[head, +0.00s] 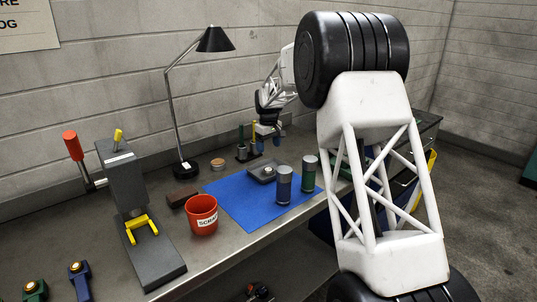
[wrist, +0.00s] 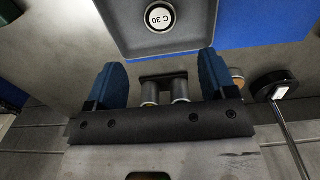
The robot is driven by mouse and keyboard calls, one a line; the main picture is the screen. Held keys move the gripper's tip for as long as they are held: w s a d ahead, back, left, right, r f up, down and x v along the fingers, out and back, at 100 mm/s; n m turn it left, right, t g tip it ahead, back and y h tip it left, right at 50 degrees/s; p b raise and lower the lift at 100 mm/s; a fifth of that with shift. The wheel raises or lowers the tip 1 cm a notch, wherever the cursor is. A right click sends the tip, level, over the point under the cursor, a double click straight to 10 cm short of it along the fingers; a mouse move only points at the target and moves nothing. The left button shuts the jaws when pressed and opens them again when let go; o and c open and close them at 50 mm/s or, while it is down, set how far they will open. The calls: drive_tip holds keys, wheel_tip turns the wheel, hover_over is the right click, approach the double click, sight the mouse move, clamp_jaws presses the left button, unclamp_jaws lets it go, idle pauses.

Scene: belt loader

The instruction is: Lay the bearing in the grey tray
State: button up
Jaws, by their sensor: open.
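The grey tray (head: 262,179) sits on the blue mat, and its rim fills the top of the wrist view (wrist: 200,50). In it lies a round piece with a dark rim and a white face marked C 30 (wrist: 160,17), which looks like the bearing; it is small in the head view (head: 266,170). My gripper (head: 267,141) is above the bench, just behind the tray. In the wrist view its two blue fingers (wrist: 160,62) are wide apart with nothing held between them. The round piece is beyond the fingertips, apart from them.
A blue can (head: 284,186) and a green can (head: 309,174) stand close to the tray. A tool holder (head: 243,153), cork disc (head: 218,164) and desk lamp (head: 186,168) are behind. A red scrap cup (head: 202,214) and a press (head: 126,180) are left. The mat's front left (head: 240,200) is clear.

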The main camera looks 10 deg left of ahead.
drive_tip(key=shift+r, duration=0.75)
idle(0.3)
drive_tip(key=s+d+r+m, duration=0.1)
drive_tip(key=s+d+r, duration=0.45)
drive_tip(key=s, duration=0.35)
drive_tip(key=s+d+r+m+t, duration=0.1)
drive_tip(key=s+d+r+m, duration=0.1)
drive_tip(key=s+d+r, duration=0.6)
drive_tip(key=s+d+r+m, duration=0.15)
drive_tip(key=s+d, duration=0.35)
drive_tip(key=s, duration=0.6)
drive_tip(key=s+d+f+m, duration=0.1)
drive_tip(key=s+d+f, duration=0.1)
drive_tip(key=s, duration=1)
drive_tip(key=s+d+f+m+t, duration=0.1)
drive_tip(key=s+d, duration=0.3)
drive_tip(key=s, duration=0.9)
drive_tip(key=s+d+f+m, duration=0.2)
drive_tip(key=s+d+f, duration=0.1)
drive_tip(key=s, duration=1)
drive_tip(key=shift+d+f+m+t, duration=0.3)
drive_tip(key=shift+d+m, duration=0.05)
drive_tip(key=shift+d, duration=0.25)
